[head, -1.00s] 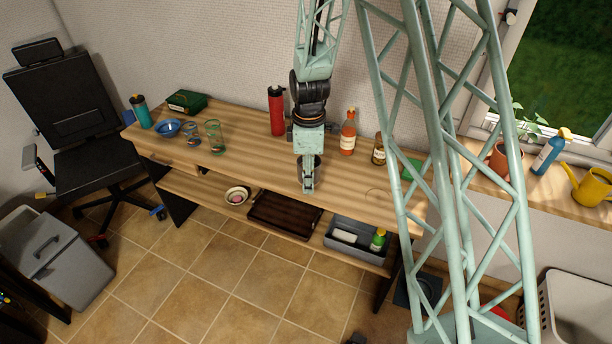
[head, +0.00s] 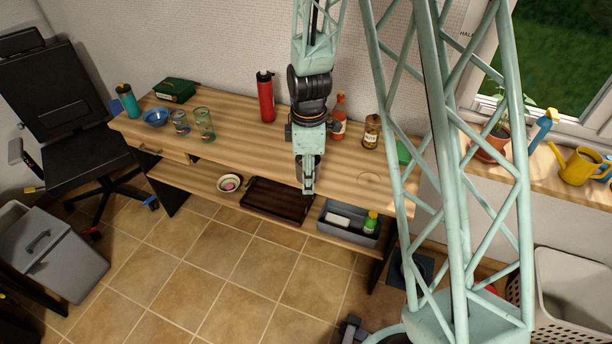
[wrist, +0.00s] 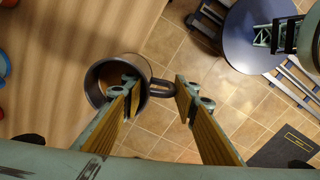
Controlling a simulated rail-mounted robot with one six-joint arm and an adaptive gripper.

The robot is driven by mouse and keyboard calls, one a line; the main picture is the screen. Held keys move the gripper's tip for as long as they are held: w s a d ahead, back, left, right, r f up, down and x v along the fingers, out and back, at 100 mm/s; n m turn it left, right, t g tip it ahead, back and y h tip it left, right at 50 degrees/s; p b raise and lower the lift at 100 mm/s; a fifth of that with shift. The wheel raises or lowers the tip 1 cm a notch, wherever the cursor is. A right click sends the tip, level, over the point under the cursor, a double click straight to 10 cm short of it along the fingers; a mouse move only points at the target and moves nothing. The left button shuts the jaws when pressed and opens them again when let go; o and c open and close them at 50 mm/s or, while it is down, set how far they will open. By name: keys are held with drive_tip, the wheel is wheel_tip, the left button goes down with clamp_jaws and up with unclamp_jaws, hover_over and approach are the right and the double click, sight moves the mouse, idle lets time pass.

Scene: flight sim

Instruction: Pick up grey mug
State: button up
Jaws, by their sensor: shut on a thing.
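The dark grey mug (wrist: 102,98) shows from above in the wrist view, its round opening upward and its handle on the right. My gripper (wrist: 158,90) is shut on the mug, with its left finger over the opening and its right finger beyond the handle. The mug's right wall and handle lie between the fingers. In the head view my gripper (head: 308,188) is at the front edge of the wooden desk (head: 240,140).
A red bottle (head: 266,98), an orange bottle (head: 339,118) and a brown jar (head: 371,132) stand behind my arm. Glasses and a blue bowl (head: 156,118) stand at the left. A dark tray (head: 277,202) and grey bin (head: 350,232) sit on the lower shelf.

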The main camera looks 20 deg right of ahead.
drive_tip(key=shift+s+r, duration=0.1)
drive_tip(key=shift+s, duration=0.55)
drive_tip(key=shift+s, duration=0.1)
